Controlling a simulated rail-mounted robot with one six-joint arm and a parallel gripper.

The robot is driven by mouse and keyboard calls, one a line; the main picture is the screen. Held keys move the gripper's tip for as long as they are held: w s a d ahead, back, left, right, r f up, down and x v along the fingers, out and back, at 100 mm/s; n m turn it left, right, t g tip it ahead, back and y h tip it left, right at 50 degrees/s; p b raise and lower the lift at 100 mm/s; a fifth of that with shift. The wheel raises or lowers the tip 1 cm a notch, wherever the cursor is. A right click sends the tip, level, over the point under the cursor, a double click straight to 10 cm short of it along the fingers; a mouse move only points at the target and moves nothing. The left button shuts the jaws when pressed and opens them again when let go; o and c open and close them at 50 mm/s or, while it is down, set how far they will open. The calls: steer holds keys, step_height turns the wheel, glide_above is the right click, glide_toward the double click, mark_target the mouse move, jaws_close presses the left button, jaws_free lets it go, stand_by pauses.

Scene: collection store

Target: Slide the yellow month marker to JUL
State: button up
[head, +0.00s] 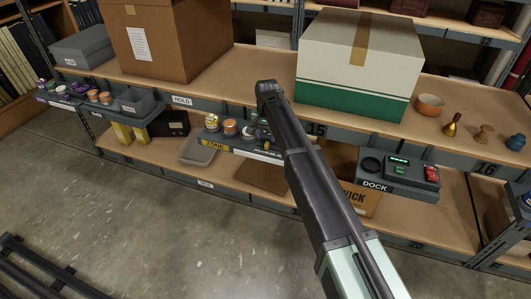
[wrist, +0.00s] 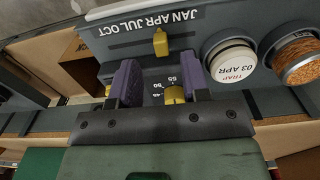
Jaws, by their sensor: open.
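The yellow month marker (wrist: 160,42) stands on a dark panel in the wrist view, just under the printed strip JAN APR JUL OCT (wrist: 155,23). It sits below the middle of the strip, near APR and JUL; I cannot tell exactly which month it marks. My gripper (wrist: 156,62) has its two purple fingers apart, one on each side, with the marker just beyond the tips and roughly between them. Nothing is held. In the head view the gripper is largely hidden by my arm, and the marker is too small to make out.
A second yellow piece (wrist: 175,95) sits by a numbered scale between the fingers. A jar with a white lid marked 03 APR (wrist: 233,62) and a cork-topped jar (wrist: 298,58) stand close at right. A green-and-white box (head: 355,75) is on the shelf above.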

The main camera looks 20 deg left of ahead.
mark_target(267, 144)
step_height(267, 144, down, 5)
steer(key=b, duration=0.2)
steer(key=shift+r+b, duration=0.2)
steer(key=shift+b, duration=0.15)
steer(key=shift+r, duration=0.15)
steer(key=shift+c, duration=0.4)
jaws_close()
